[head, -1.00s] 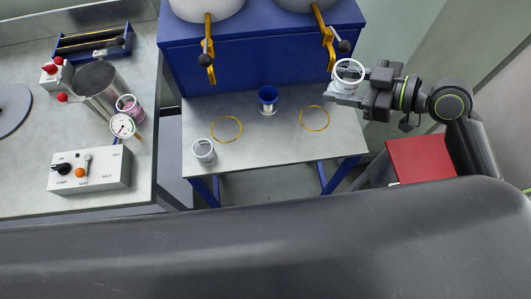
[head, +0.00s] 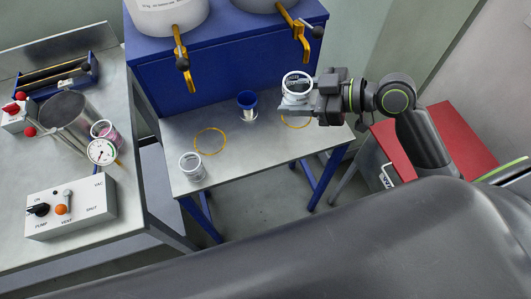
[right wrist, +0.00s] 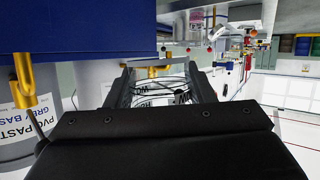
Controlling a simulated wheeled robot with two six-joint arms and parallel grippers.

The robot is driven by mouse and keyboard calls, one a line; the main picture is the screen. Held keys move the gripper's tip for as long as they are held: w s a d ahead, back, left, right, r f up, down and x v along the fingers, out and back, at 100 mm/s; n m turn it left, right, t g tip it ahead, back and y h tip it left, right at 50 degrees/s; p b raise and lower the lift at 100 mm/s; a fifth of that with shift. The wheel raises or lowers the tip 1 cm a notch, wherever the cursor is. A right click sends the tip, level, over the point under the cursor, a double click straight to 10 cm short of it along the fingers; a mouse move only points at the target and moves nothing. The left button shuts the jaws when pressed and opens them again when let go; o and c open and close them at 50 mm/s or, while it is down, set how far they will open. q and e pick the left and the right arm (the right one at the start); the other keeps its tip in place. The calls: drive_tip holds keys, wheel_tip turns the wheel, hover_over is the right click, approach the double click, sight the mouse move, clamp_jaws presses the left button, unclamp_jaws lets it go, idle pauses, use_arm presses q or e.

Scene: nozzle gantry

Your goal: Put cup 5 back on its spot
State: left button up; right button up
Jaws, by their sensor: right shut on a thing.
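My right gripper (head: 290,104) is shut on a clear cup (head: 297,84) with a white rim and dark lettering. It holds the cup upright, above the table near the right yellow ring (head: 286,124), which it partly hides. In the right wrist view the cup (right wrist: 160,93) sits between the two fingers (right wrist: 158,80); I cannot read a number on it. Another clear cup (head: 192,167) stands at the table's front left. The left yellow ring (head: 210,141) is empty. My left gripper is out of view.
A red-topped cabinet (head: 455,135) stands right.

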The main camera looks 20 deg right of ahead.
drive_tip(key=b, duration=1.4)
hover_over(265, 150)
wheel_tip(265, 150, down, 13)
drive_tip(key=shift+m, duration=0.3)
wheel_tip(265, 150, down, 10)
drive_tip(key=shift+b, duration=0.45)
drive_tip(key=shift+f, duration=0.2)
drive_tip(key=o, duration=0.9)
drive_tip(key=shift+r, duration=0.1)
drive_tip(key=shift+o, duration=0.2)
